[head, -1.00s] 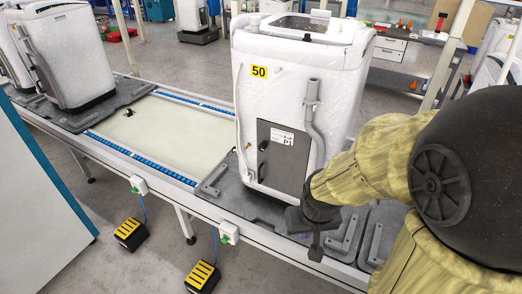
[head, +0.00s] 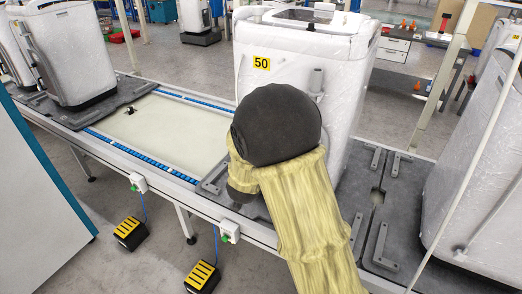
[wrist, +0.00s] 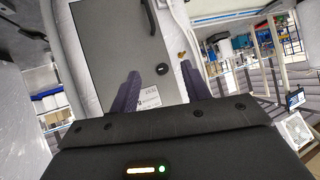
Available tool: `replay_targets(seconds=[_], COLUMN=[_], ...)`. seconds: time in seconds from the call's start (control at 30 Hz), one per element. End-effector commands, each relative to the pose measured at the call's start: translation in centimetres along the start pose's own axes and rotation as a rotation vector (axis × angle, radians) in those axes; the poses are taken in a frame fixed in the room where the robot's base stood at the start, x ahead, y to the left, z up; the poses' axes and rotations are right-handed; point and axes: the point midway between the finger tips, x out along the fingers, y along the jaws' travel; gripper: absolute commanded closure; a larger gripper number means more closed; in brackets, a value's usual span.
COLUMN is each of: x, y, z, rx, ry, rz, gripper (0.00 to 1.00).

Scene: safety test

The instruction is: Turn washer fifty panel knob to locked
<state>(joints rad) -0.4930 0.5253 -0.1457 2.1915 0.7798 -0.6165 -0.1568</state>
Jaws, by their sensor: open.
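The washer (head: 345,75), wrapped in white with a yellow 50 label (head: 262,63), stands on the conveyor in the head view. My arm hides its front panel there. In the wrist view the grey panel (wrist: 115,45) shows, with a small round black knob (wrist: 161,69) and a white label (wrist: 149,97). My gripper (wrist: 161,73) is open, its two dark fingers pointing at the panel. The knob appears between the fingertips in the picture, with no finger on it. The gap in depth is hard to judge. Which way the knob is turned cannot be told.
Another wrapped washer (head: 470,180) stands at right.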

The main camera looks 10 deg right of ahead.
Motion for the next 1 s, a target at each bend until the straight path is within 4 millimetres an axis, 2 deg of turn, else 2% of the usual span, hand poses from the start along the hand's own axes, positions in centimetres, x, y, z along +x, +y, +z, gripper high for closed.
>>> replay_targets(seconds=[0.03, 0.1, 0.2, 0.43, 0.8, 1.0], x=[1.2, 2.1, 2.7, 1.5, 1.0, 1.7], y=[-1.1, -2.2, -3.5, -5.2, -5.2, -5.0], z=[0.8, 1.0, 1.7, 3.4, 3.5, 2.9], rx=[-0.002, 0.004, 0.002, -0.017, -0.018, -0.017], ry=[0.06, 0.157, 0.298, 0.551, 0.588, 0.587], rz=[0.026, 0.076, 0.155, 0.312, 0.339, 0.339], gripper=[0.53, 0.53, 0.53, 0.53, 0.53, 0.53])
